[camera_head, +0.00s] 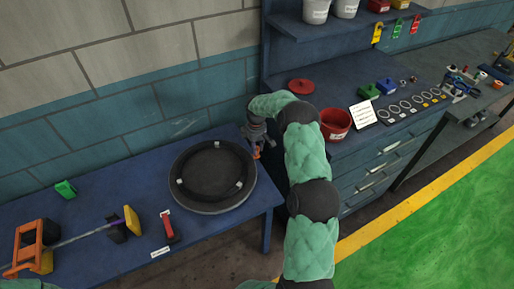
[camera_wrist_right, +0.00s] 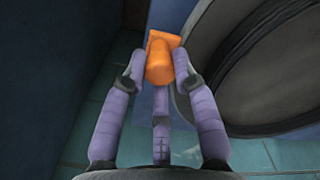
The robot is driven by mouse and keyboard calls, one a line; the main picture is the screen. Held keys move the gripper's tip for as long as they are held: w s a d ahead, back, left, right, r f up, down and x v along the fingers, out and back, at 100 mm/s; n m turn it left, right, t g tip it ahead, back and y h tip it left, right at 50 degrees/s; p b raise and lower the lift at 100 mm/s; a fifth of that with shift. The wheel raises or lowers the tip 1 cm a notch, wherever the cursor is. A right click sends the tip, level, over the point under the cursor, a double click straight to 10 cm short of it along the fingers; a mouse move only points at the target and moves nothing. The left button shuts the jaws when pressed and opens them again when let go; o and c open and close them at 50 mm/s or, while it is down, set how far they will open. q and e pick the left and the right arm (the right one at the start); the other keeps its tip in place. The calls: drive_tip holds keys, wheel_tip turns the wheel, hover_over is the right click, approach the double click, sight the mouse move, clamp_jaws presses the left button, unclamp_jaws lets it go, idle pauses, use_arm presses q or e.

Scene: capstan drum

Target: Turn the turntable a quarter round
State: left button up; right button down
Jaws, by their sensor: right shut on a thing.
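The turntable (camera_head: 213,176) is a round dark disc on the blue bench, with a black ring and several small pale blocks on top. Its dark rounded side also shows in the right wrist view (camera_wrist_right: 275,75). An orange knob (camera_head: 257,153) sits close beside its right edge. In the right wrist view the orange knob (camera_wrist_right: 160,61) is between the purple fingers. My right gripper (camera_wrist_right: 160,75) is shut on it. In the head view my right gripper (camera_head: 256,146) is partly hidden by its own arm. Whether the knob joins the turntable is hidden. My left gripper is out of view.
An orange-framed tool (camera_head: 30,246), a red-handled tool (camera_head: 167,226) and a green block (camera_head: 65,189) lie left on the bench. A brick wall (camera_head: 120,110) stands close behind. Right, a blue cabinet holds a red pot (camera_head: 336,124) and a white card (camera_head: 363,113).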

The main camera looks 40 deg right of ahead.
drive_tip(key=shift+w+r, duration=0.1)
drive_tip(key=shift+w, duration=0.05)
drive_tip(key=c, duration=1.3)
unclamp_jaws()
drive_tip(key=o, duration=0.3)
drive_tip(key=shift+w, duration=0.1)
drive_tip(key=shift+o, duration=0.2)
wheel_tip(320, 180, up, 12)
